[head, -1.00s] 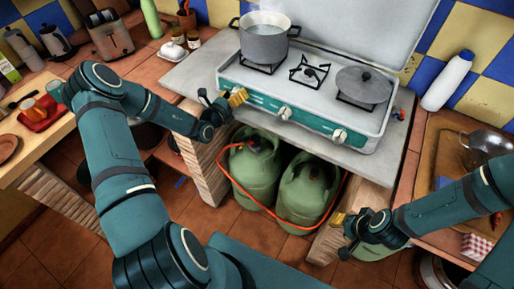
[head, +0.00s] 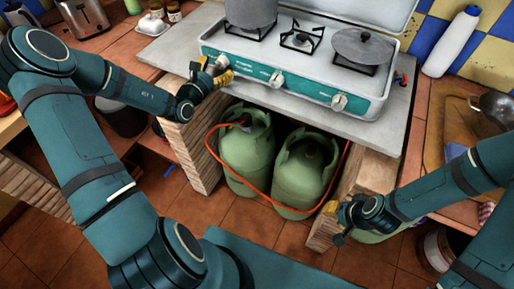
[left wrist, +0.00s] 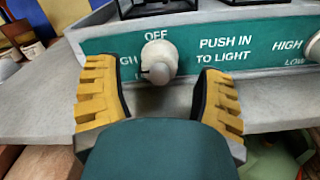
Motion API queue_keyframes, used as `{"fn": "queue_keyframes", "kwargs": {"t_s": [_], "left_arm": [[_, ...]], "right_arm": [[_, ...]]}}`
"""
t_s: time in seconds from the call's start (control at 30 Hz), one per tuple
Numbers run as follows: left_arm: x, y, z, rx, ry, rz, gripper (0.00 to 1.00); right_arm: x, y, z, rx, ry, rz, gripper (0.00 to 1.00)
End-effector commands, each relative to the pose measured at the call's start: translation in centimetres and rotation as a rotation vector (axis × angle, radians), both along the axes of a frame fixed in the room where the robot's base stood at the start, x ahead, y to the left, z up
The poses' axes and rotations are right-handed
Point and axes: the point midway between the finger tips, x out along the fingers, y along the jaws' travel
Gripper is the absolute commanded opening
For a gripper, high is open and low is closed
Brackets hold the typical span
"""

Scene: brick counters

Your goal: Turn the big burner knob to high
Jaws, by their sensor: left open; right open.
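The white stove (head: 300,40) has a green front panel with knobs. In the left wrist view a pale round knob (left wrist: 159,58) sits under the word OFF, with its pointer part towards me. My left gripper (left wrist: 159,80) is open, its yellow fingers on either side of this knob, with visible gaps; I cannot tell if they reach its depth. In the head view my left gripper (head: 213,70) is at the panel's left end and largely hides that knob. The middle knob (head: 277,79) and right knob (head: 339,102) are clear. My right gripper (head: 335,222) is open and empty, low by the right brick support.
A grey pot (head: 250,12) stands on the left burner and a lidded pan (head: 362,46) on the right one. The grey counter edge (head: 300,115) juts below the panel. Green gas bottles (head: 305,175) with an orange hose stand underneath. A white bottle (head: 451,42) is at right.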

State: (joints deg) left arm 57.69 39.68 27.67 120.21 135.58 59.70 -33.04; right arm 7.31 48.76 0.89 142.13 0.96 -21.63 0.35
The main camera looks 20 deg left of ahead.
Motion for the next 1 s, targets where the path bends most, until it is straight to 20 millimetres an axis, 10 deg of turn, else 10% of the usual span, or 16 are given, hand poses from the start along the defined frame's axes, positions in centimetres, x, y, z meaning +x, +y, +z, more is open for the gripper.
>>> {"fn": "queue_keyframes", "kwargs": {"t_s": [0.6,1.0], "left_arm": [[-11.3,1.0,0.2,-0.005,0.002,0.002,0.69],[-11.2,-6.3,-1.1,0.002,0.091,-0.273,0.69]], "right_arm": [[0.0,0.0,2.0,0.000,0.000,0.000,0.34],[0.0,0.0,2.6,0.000,0.000,0.000,0.34]]}}
